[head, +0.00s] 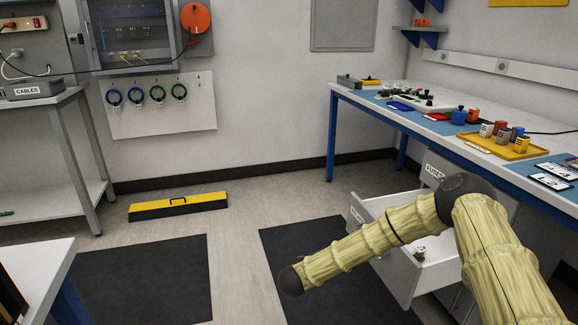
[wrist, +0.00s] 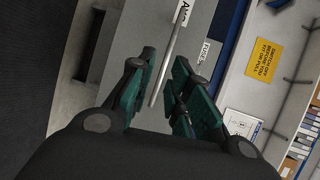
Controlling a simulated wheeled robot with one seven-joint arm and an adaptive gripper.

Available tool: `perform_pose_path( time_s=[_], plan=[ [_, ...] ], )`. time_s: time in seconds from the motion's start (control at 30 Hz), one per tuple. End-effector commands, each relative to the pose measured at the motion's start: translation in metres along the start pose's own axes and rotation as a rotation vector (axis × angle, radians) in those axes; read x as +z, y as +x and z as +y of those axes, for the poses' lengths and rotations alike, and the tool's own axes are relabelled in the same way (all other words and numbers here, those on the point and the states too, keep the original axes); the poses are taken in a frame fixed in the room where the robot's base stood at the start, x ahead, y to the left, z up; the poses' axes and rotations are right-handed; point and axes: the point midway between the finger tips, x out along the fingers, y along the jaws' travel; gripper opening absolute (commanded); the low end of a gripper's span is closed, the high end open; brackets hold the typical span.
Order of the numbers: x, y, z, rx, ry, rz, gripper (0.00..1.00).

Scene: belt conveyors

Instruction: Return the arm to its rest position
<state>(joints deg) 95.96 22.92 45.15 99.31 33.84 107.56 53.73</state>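My arm, in pale yellow ribbed sleeves with dark joints, crosses the lower right of the head view. Its forearm (head: 365,242) reaches left and slightly down in front of an open drawer (head: 408,277). The gripper fingers cannot be made out in the head view. In the wrist view my gripper (wrist: 162,92) has two dark fingers with teal pads, spread apart with nothing held between them. A long grey handle bar (wrist: 168,55) shows in the gap, on a grey drawer front beyond. How far it is from the fingers is unclear.
The drawer under the blue-legged workbench (head: 437,125) stands open with a small item (head: 420,254) inside. A yellow-and-black box (head: 178,206) lies on the floor. A white table (head: 38,270) is at lower left. Dark mats (head: 155,280) and open floor lie between.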

Motion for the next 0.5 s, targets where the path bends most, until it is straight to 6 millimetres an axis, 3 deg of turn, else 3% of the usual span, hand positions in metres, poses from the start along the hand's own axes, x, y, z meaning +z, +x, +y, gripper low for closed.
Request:
perform_pose_path(
  time_s=[0.13, 0.27, 0.37, 0.5],
  plan=[
    [0.002, -0.036, 0.056, 0.065, -0.227, -0.209, 0.19],
    [-0.014, -0.076, 0.116, 0.133, -0.501, -0.436, 0.19],
    [-0.037, -0.107, 0.159, 0.181, -0.708, -0.599, 0.19],
    [-0.086, -0.148, 0.209, 0.245, -0.988, -0.81, 0.19]
  ],
)
